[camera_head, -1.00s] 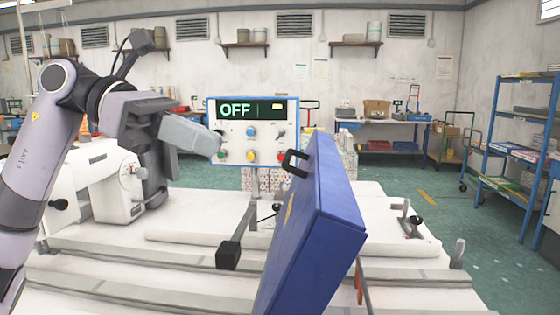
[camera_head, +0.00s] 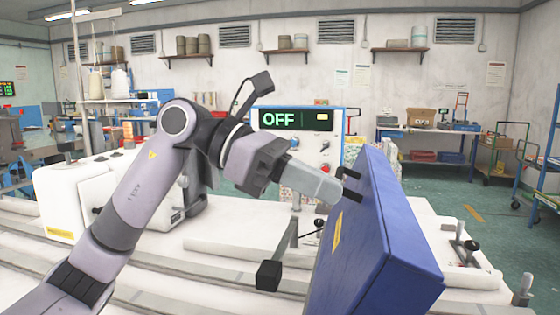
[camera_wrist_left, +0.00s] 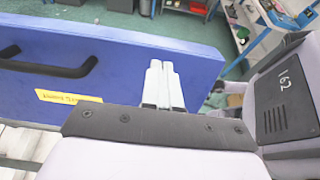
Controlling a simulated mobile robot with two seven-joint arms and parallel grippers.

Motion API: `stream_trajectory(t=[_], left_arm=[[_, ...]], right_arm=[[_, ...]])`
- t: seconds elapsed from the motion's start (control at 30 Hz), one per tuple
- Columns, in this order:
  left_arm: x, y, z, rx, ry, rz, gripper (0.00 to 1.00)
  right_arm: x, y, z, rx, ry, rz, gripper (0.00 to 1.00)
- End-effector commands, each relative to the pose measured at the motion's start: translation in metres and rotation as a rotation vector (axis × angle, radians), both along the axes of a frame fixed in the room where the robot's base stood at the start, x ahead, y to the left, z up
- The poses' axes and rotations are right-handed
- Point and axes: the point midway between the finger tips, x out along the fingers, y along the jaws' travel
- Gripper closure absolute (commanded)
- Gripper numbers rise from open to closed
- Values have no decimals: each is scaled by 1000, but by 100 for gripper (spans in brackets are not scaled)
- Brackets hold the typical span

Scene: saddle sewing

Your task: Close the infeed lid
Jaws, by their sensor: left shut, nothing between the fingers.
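The infeed lid is a large blue panel (camera_head: 385,240) standing raised and tilted at the right of the white table in the head view. It has a black handle and a yellow label on its left face. In the left wrist view the blue lid (camera_wrist_left: 130,60) fills the upper left, with its black handle (camera_wrist_left: 48,66) at the left. My left gripper (camera_head: 338,190) is shut and empty, its fingertips close to the lid's face near the handle. In the left wrist view its fingers (camera_wrist_left: 158,72) lie in front of the lid's face, right of the handle. I cannot tell whether they touch it. My right gripper is not in view.
A control box (camera_head: 298,140) reading OFF stands behind the gripper. A white sewing machine (camera_head: 90,200) stands at the left. A black-ended lever (camera_head: 268,275) rises left of the lid. Blue shelving and trolleys stand at the far right.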

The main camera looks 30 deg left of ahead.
Motion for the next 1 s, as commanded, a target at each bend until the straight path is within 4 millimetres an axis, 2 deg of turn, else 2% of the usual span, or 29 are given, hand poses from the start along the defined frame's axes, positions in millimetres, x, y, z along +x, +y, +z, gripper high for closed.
stream_trajectory(t=[0.1, 0.3, 0.77, 1.0], left_arm=[[4, -19, -6, 0, 1, -4, 100], [10, -34, -13, 0, -1, -1, 100], [11, -37, -15, 2, 1, 0, 100], [12, -41, -16, 45, 13, 1, 100]], right_arm=[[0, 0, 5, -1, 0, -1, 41], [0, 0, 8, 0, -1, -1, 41], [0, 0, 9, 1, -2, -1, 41], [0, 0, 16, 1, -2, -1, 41]])
